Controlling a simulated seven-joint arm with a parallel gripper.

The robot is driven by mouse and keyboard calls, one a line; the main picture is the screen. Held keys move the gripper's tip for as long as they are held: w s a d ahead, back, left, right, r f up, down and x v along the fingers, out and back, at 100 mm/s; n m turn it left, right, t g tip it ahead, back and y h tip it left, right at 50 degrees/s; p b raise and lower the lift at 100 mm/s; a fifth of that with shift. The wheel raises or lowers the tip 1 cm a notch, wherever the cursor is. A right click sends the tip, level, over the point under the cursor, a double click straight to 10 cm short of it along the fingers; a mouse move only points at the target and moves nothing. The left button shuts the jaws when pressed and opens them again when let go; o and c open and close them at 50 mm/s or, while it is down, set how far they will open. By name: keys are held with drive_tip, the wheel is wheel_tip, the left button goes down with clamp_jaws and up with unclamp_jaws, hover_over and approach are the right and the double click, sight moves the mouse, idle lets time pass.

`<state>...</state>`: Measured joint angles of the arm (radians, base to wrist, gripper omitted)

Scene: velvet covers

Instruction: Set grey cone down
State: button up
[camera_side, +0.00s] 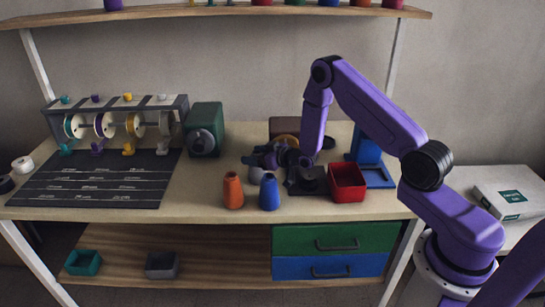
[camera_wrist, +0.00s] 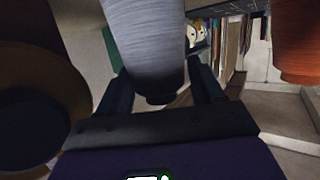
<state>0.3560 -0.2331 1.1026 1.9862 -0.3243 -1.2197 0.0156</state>
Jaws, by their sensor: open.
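The grey cone (camera_side: 256,175) stands on the wooden bench in the side view, partly hidden by my gripper and the cones in front. My gripper (camera_side: 258,163) is low over the bench, pointing left, with its fingers at the cone. In the wrist view the ribbed grey cone (camera_wrist: 145,40) fills the space between the two dark fingers of my gripper (camera_wrist: 160,82). The jaws are open around it. Whether either finger touches it cannot be told.
An orange cone (camera_side: 233,191) and a blue cone (camera_side: 269,192) stand close in front. The orange cone also shows in the wrist view (camera_wrist: 298,40). A red bin (camera_side: 347,183) is to the right, a green machine (camera_side: 204,128) and spool rack (camera_side: 118,122) to the left.

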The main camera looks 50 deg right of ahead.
drive_tip(key=v, duration=1.1)
drive_tip(key=shift+w, duration=0.1)
